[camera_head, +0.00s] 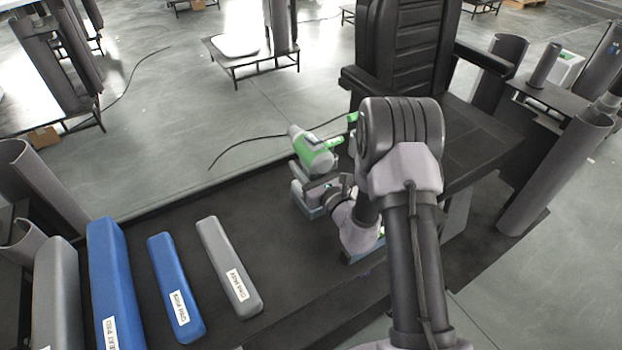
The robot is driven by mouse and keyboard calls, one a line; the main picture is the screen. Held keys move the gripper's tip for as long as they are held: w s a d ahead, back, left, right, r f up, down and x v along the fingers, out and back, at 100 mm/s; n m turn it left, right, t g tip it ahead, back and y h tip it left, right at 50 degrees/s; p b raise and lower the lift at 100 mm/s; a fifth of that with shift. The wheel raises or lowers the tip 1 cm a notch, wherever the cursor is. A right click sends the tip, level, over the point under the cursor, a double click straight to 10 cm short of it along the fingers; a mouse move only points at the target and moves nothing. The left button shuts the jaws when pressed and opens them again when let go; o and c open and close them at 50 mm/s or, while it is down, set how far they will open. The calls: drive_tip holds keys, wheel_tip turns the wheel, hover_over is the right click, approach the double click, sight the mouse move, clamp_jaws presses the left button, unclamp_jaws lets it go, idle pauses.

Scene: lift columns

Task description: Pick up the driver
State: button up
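The driver (313,152), a green and light grey power tool, stands near the middle of the dark worktop, left of my arm. Its blunt grey end points up and left, and its lower part is crowded by grey parts and my wrist. My gripper (336,188) appears to be close beside the driver on its lower right, partly hidden by my wrist and arm. Its fingers cannot be made out, so I cannot tell whether it is open or shut, or whether it touches the driver.
Blue padded bars (176,287) and a grey padded bar (229,266) lie on the left of the dark worktop (275,235). A black seat (405,45) stands behind my arm. Grey curved columns (553,172) stand at right. The worktop between bars and driver is clear.

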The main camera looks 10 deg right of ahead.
clamp_jaws()
idle(1.1)
